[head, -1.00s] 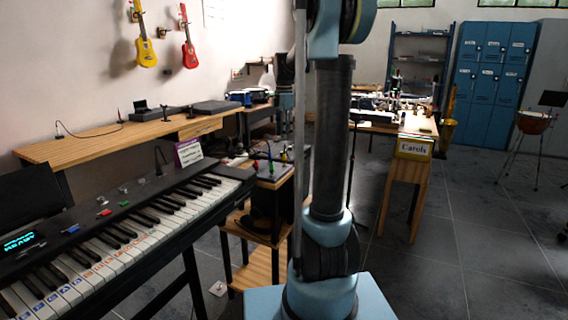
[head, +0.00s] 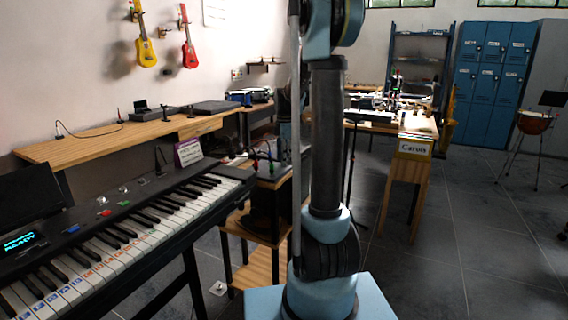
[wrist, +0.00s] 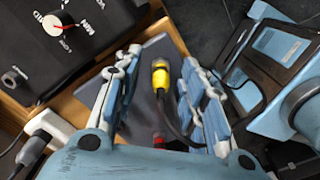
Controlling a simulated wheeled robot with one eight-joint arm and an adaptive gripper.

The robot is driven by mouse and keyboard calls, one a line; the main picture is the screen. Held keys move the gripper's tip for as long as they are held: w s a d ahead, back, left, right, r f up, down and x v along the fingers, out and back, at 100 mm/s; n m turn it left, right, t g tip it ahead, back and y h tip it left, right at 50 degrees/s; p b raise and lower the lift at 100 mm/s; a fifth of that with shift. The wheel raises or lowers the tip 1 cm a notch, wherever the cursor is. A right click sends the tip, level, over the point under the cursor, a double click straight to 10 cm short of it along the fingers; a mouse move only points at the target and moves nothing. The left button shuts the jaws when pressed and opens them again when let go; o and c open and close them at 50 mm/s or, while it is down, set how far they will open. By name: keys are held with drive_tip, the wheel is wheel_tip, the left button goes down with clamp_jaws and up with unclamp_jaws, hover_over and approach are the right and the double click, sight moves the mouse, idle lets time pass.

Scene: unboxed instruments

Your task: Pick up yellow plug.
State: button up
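The yellow plug (wrist: 160,75) shows in the wrist view, with a black cable running down from it. It lies between the two spread fingers of my gripper (wrist: 160,62), over a dark grey surface. Gaps show between the plug and both fingers, so my gripper is open and holds nothing. How high the fingers are above the plug I cannot tell. A red plug (wrist: 158,139) is lower in the same view. In the head view my arm column hides the gripper, and I cannot make out the yellow plug.
A black box with a red-and-white knob (wrist: 57,24) is at the upper left of the wrist view. In the head view a keyboard (head: 120,235) stands left of the small wooden table (head: 258,262).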

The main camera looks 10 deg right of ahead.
drive_tip(key=shift+f, duration=0.3)
drive_tip(key=shift+c, duration=0.3)
clamp_jaws()
